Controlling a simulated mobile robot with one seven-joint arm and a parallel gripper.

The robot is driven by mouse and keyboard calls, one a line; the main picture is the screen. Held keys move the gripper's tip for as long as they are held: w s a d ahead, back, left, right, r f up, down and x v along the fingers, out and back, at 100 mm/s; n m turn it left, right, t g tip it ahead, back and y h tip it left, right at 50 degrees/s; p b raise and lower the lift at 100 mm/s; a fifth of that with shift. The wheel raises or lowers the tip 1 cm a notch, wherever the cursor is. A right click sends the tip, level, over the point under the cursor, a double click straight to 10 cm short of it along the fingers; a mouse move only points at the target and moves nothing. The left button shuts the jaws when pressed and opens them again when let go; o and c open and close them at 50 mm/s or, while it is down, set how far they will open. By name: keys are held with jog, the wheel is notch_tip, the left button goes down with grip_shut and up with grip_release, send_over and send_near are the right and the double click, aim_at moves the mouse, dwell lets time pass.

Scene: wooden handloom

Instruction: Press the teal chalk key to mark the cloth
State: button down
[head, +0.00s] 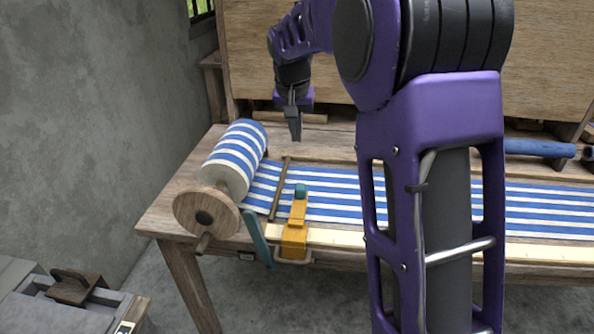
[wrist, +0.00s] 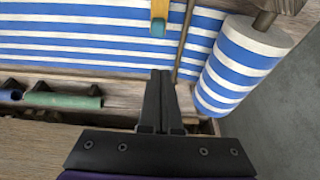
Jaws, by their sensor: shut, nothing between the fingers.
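The teal chalk key (head: 301,191) is a small rounded block at the far end of a yellow-orange holder (head: 296,222) on the front of the loom. It also shows in the wrist view (wrist: 158,27) near the top. The blue and white striped cloth (head: 340,190) lies flat beneath and around it. My gripper (head: 295,136) points down at the back left of the loom, behind the cloth's back edge and apart from the key. In the wrist view my gripper (wrist: 159,75) is shut and empty, its fingertips near the cloth's edge.
A striped cloth roll (head: 236,158) with a wooden end disc stands at left. A thin wooden rod (head: 280,188) crosses the cloth between roll and key. A teal lever (head: 257,238) hangs at the front edge. A blue tube (head: 540,147) lies at back right. My arm hides the middle.

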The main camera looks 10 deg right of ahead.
jog(key=shift+s+f, duration=0.1)
jog(key=shift+f, duration=0.45)
jog(key=b, duration=0.2)
send_near(298, 186)
jog(key=w+f, duration=0.2)
jog(key=f, duration=0.1)
jog(key=w+d+f, duration=0.1)
jog(key=f, duration=0.1)
jog(key=shift+f, duration=0.6)
jog(key=shift+f+b, duration=0.75)
jog(key=shift+f, duration=0.7)
jog(key=shift+s, duration=0.1)
